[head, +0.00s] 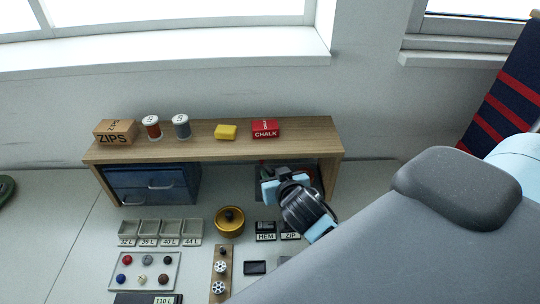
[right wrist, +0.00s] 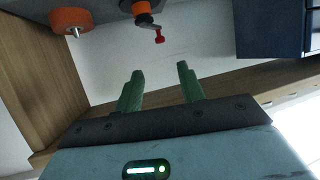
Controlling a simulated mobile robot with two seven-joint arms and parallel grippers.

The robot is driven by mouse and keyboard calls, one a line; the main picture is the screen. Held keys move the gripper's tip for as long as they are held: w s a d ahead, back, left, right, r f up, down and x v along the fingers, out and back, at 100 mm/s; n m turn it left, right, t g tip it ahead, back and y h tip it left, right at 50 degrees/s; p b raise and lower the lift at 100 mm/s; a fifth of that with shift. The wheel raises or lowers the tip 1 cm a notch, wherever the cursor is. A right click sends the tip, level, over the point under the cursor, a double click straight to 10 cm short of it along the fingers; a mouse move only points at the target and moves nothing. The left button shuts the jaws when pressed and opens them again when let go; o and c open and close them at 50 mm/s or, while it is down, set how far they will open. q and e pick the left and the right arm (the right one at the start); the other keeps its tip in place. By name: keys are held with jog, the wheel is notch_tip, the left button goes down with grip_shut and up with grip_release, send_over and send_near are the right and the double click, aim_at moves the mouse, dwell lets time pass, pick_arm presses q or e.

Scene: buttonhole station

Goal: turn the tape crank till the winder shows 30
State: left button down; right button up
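My right gripper (head: 268,186) reaches under the right end of the wooden shelf in the head view. In the right wrist view its two green fingers (right wrist: 161,82) stand apart with nothing between them. Beyond the fingertips is a small crank with an orange hub and a red knob (right wrist: 159,38), apart from the fingers. An orange wheel with a metal pin (right wrist: 72,20) is at the upper left. I cannot tell which of these parts belong to the tape winder, and no winder reading is legible. The head view mostly hides this spot behind my gripper. My left gripper is not in view.
The wooden shelf (head: 205,150) closes over the work spot; its side panel (right wrist: 50,80) is close by. A blue drawer unit (head: 150,184) stands under its left end. A gold round tin (head: 229,222), HEM and ZIP boxes (head: 266,231) and button trays (head: 160,233) lie in front.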

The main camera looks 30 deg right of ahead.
aim_at(269, 171)
jog(key=x, duration=1)
jog(key=shift+w+f, duration=0.15)
jog(key=shift+w, duration=0.05)
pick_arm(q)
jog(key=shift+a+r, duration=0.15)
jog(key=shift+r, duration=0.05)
pick_arm(e)
jog(key=shift+w+d+f, duration=0.15)
jog(key=shift+w+f, duration=0.2)
jog(key=shift+w, duration=0.25)
jog(key=shift+c, duration=0.5)
grip_shut()
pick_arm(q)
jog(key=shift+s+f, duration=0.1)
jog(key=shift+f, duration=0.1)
